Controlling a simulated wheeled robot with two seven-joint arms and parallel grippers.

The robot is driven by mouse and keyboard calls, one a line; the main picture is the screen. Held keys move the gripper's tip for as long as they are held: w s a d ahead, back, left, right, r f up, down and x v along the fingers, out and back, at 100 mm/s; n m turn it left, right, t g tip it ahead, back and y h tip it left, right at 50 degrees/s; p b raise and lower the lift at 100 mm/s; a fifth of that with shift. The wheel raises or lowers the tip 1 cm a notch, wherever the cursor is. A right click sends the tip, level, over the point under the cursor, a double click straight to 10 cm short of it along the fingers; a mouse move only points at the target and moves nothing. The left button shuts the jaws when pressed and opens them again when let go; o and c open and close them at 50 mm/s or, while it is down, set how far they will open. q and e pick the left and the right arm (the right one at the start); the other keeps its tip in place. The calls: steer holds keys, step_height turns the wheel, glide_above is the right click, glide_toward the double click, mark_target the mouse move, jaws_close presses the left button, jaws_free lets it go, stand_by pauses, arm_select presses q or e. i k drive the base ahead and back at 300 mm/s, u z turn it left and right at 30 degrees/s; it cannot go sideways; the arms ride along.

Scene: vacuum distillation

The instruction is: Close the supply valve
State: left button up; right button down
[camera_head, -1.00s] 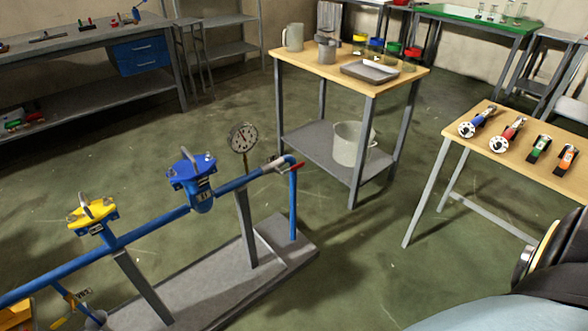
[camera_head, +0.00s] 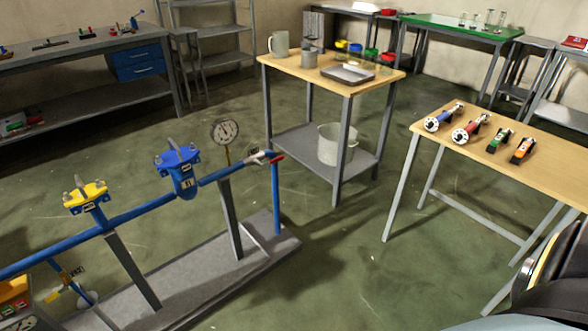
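A blue pipe rig stands on a grey base plate (camera_head: 185,283) in the left half of the head view. On its pipe (camera_head: 140,214) sit a yellow-topped fitting (camera_head: 86,195) and a blue fitting (camera_head: 178,170). A round dial gauge (camera_head: 225,131) rises behind the pipe. A small valve with a red handle (camera_head: 277,158) sits at the pipe's right end, above a blue downpipe (camera_head: 276,200). A label hangs by a lower branch (camera_head: 73,275) at bottom left. I cannot tell which fitting is the supply valve. Neither of my grippers shows.
A wooden-topped table (camera_head: 290,68) with jugs and a tray stands behind the rig. Another table (camera_head: 545,165) at right holds several valve-like tools. A workbench (camera_head: 75,56) is at back left, a green table (camera_head: 460,28) at back right. Floor between rig and right table is clear.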

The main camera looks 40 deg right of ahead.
mark_target(278, 159)
steer(key=u, duration=0.05)
steer(key=k, duration=0.7)
steer(key=z, duration=0.9)
steer(key=i, duration=0.7)
steer(key=z, duration=0.2)
